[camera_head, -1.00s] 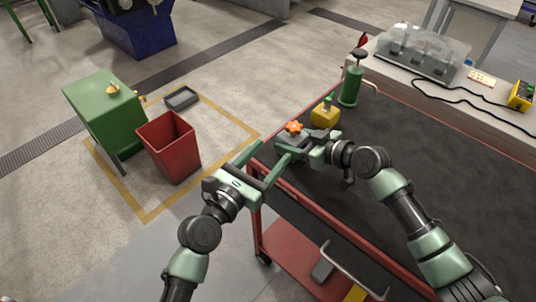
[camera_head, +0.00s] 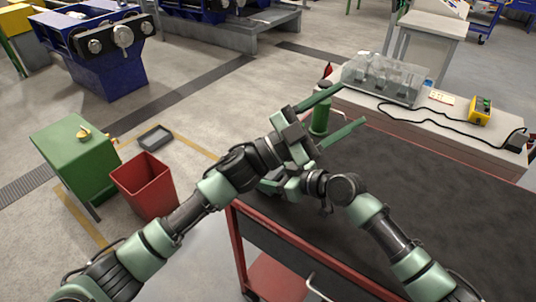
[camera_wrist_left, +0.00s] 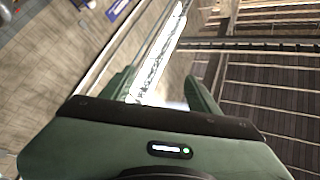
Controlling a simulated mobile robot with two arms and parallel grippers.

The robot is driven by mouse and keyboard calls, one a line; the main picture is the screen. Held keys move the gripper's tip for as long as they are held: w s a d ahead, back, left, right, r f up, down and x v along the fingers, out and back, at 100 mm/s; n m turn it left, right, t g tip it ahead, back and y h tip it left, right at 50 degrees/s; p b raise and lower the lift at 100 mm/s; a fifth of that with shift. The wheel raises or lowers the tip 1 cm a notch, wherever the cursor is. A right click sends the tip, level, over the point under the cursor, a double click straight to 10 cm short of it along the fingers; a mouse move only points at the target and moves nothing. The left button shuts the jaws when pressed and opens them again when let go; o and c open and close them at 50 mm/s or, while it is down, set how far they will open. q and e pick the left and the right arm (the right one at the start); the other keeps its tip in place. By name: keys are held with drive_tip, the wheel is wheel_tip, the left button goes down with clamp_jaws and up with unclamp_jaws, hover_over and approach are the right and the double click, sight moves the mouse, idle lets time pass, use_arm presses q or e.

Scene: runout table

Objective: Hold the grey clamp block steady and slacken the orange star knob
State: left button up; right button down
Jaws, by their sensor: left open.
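My left gripper (camera_head: 350,104) is open and empty, its two long green fingers spread above the far left corner of the dark tabletop, near the green canister. The left wrist view also shows its fingers (camera_wrist_left: 165,88), with no knob or block between them. My right gripper (camera_head: 270,186) is low at the table's left edge, mostly behind my left arm and hand. Whether its jaws are shut on anything is hidden. The orange star knob and the grey clamp block do not show now; my left arm and hand cover that corner.
The green canister (camera_head: 320,119) stands close behind my left fingers. A red cart (camera_head: 238,240) carries the dark tabletop (camera_head: 430,170), which is bare to the right. A clear-covered tray (camera_head: 385,80) and yellow box (camera_head: 480,110) are on the back bench. A red bin (camera_head: 147,187) stands left.

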use_arm(q)
drive_tip(key=w+a+f+m+g+y, duration=0.25)
drive_tip(key=f+m+y, duration=0.3)
drive_tip(key=m, duration=0.75)
drive_tip(key=w+a+f+m+g+y, duration=0.2)
drive_tip(key=w+f+m+g+y, duration=0.25)
drive_tip(key=m, duration=0.85)
drive_tip(key=w+a+f+m+y, duration=0.2)
drive_tip(key=a+f+m+y, duration=0.1)
drive_tip(key=a+m+y, duration=0.25)
drive_tip(key=s+a+r+m+y, duration=0.2)
drive_tip(key=a+r+m+y, duration=0.2)
drive_tip(key=r+m+y, duration=0.25)
wheel_tip(320, 180, down, 12)
drive_tip(key=shift+s+d+r, duration=0.1)
drive_tip(key=shift+s+d, duration=0.05)
